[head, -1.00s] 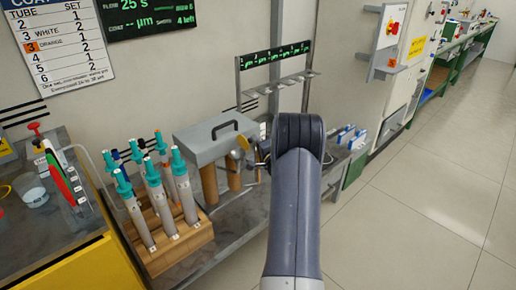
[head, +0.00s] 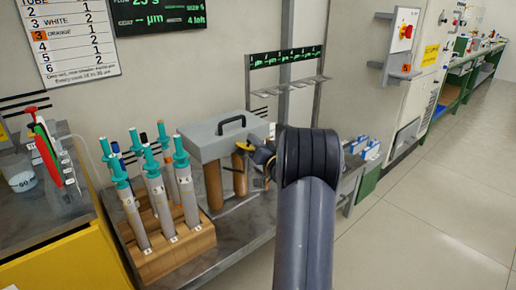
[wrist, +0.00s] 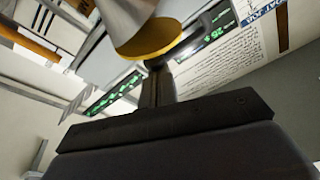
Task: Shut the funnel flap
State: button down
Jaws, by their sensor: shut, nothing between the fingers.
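The funnel is a grey metal cone (wrist: 128,14) at the top of the wrist view. The funnel flap (wrist: 152,40) is a round yellow plate across its wide end; I cannot tell whether it sits flush. In the head view the flap (head: 261,155) shows small and yellow, beside the grey box, partly hidden by my arm. My gripper (wrist: 157,72) is shut and empty, its fingertips close to the flap's edge in the wrist view. Contact cannot be made out. In the head view my gripper is mostly hidden behind my arm.
A grey box with a black handle (head: 222,141) stands on brown posts just left of the flap. A wooden rack (head: 172,255) holds several teal-topped tubes. A metal stand (head: 316,105) with hooks rises behind. Floor on the right (head: 420,220) is clear.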

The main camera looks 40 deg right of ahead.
jog(key=n+b, duration=0.1)
jog(key=a+n+y, duration=0.1)
jog(key=n, duration=0.1)
jog(key=f+n+b, duration=0.1)
jog(key=shift+a+n+y+b, duration=0.3)
jog(key=shift+a+y+b, duration=0.05)
jog(key=shift+y, duration=0.05)
jog(key=shift+a+f, duration=0.1)
jog(key=shift+f, duration=0.05)
dwell(0.4)
